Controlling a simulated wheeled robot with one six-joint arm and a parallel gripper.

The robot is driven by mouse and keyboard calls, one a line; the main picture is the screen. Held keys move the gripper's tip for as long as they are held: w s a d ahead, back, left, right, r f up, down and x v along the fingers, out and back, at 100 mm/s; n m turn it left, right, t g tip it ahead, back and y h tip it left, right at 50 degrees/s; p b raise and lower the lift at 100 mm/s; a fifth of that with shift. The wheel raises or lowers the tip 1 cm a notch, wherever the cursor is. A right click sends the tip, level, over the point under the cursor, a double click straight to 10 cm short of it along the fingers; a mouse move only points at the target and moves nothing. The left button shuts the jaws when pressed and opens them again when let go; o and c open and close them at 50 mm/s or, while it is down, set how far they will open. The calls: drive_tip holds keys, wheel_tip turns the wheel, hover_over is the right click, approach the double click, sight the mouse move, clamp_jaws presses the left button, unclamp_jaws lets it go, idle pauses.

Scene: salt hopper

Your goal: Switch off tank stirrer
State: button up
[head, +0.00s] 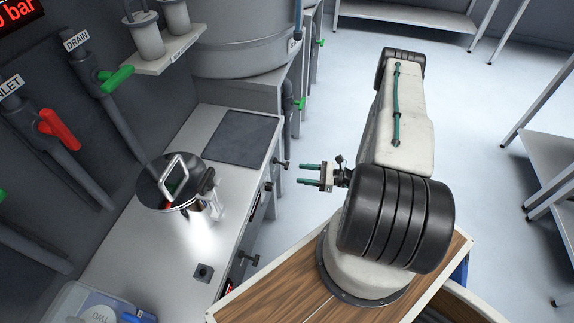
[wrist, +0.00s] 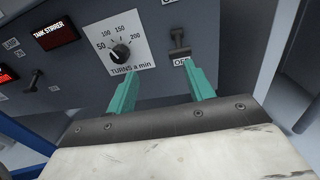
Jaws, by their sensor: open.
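In the wrist view a dark panel carries a lit red TANK STIRRER sign (wrist: 55,33) at upper left. Right of it is a round black knob (wrist: 121,52) on a white TURNS a min dial, pointing near 50. Further right is a dark toggle switch (wrist: 180,42); its lever seems to stand up, above a small label partly hidden by a finger. My gripper (wrist: 163,82) is open and empty, its teal fingers pointing at the panel below the knob and the switch. In the head view my gripper (head: 309,174) is right of the bench front, apart from it.
Open floor (head: 470,100) lies behind my arm.

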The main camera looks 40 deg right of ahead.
sight(287, 164)
drive_tip(key=shift+m+t+h, duration=0.3)
drive_tip(key=shift+t+h, duration=0.3)
drive_tip(key=w+a, duration=0.1)
drive_tip(key=w, duration=0.1)
drive_tip(key=w+a, duration=0.1)
drive_tip(key=w, duration=0.2)
drive_tip(key=w+a, duration=0.1)
drive_tip(key=w, duration=0.1)
drive_tip(key=shift+w, duration=0.4)
drive_tip(key=c, duration=1)
